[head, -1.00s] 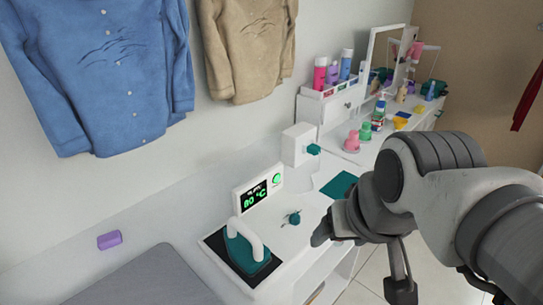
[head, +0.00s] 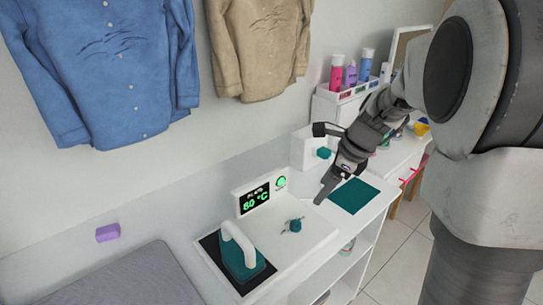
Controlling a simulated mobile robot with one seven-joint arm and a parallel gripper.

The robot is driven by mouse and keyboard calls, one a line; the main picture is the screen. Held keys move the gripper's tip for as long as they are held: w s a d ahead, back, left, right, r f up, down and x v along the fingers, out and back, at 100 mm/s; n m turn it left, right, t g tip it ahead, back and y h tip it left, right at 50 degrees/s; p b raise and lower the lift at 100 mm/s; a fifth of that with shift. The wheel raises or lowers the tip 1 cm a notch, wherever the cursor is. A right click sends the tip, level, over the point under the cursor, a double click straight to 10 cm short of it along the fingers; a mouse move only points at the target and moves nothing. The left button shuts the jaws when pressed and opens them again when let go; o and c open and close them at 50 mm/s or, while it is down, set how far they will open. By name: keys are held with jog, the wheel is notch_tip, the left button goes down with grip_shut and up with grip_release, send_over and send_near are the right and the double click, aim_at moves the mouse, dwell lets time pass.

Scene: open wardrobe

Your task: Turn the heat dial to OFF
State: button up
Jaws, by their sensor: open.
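A teal knob, seemingly the heat dial (head: 294,225), sits on top of the white ironing station (head: 318,236). Its markings are too small to read. The station's black display (head: 254,199) is lit in green with a reading in °C that looks like 60, with a round green light (head: 281,182) beside it. My gripper (head: 325,192) is open and empty, pointing down, above and to the right of the dial and apart from it. I see it side-on, so its fingers overlap.
A teal iron (head: 240,252) with a white handle stands on the station's dark plate, left of the dial. A white box (head: 306,146) with another teal knob stands behind. A purple block (head: 108,233) is at left.

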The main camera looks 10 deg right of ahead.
aim_at(297, 222)
jog(key=w+a+f+b, duration=0.1)
jog(key=w+f, duration=0.1)
jog(key=f, duration=0.4)
jog(key=w+a+f+m+b, duration=0.1)
jog(key=w+f, duration=0.1)
jog(key=f, duration=0.4)
jog(key=w+a+f+m+b, duration=0.1)
jog(key=w+a+f, duration=0.1)
jog(key=f, duration=0.4)
jog(key=shift+w+f, duration=0.15)
jog(key=shift+w, duration=0.05)
grip_shut()
